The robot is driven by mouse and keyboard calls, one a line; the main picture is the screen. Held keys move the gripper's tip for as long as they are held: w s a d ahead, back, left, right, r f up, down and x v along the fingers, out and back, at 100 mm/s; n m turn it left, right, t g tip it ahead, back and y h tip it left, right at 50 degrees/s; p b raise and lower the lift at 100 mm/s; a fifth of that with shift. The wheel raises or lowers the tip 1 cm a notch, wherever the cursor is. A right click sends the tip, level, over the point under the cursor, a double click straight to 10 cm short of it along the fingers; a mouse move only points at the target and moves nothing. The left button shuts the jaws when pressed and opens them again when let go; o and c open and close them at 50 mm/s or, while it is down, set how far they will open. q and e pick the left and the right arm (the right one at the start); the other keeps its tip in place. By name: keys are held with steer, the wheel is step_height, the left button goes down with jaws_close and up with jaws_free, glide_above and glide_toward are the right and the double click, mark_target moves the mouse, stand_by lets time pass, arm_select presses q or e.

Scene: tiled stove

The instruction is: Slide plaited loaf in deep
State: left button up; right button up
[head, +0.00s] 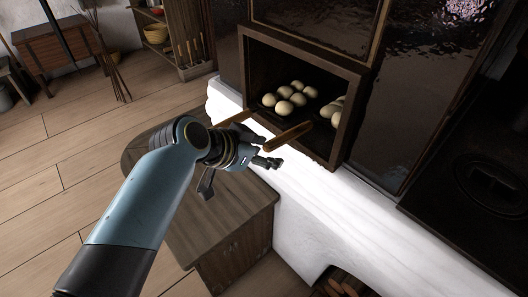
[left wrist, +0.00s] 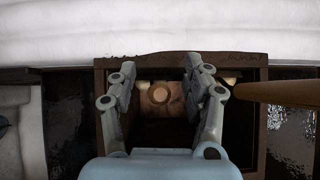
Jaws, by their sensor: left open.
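A cluster of pale, lumpy dough (head: 334,109) sits at the right inside the framed stove opening (head: 345,115), partly hidden by the frame; I cannot tell if it is the plaited loaf. Several pale round pieces (head: 284,106) lie on a dark surface to its left. My left gripper (head: 268,162) is open in front of the opening, close to a wooden handle (head: 290,137) that sticks out. In the left wrist view that handle (left wrist: 275,92) is to the right of the fingers, not between them. My right gripper is not in view.
A second wooden handle (head: 235,117) sticks out further left. A white ledge (head: 310,185) runs below the opening, with a wooden chest or bench (head: 225,240) beside it. Dark glossy tiles (head: 415,95) stand right of the opening.

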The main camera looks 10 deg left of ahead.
arm_select(q)
steer(key=v, duration=0.8)
steer(key=p+v, duration=0.5)
steer(key=v, duration=0.1)
steer(key=shift+s+a+p, duration=0.2)
steer(key=shift+a+p, duration=0.05)
steer(key=shift+p, duration=0.15)
stand_by(0.4)
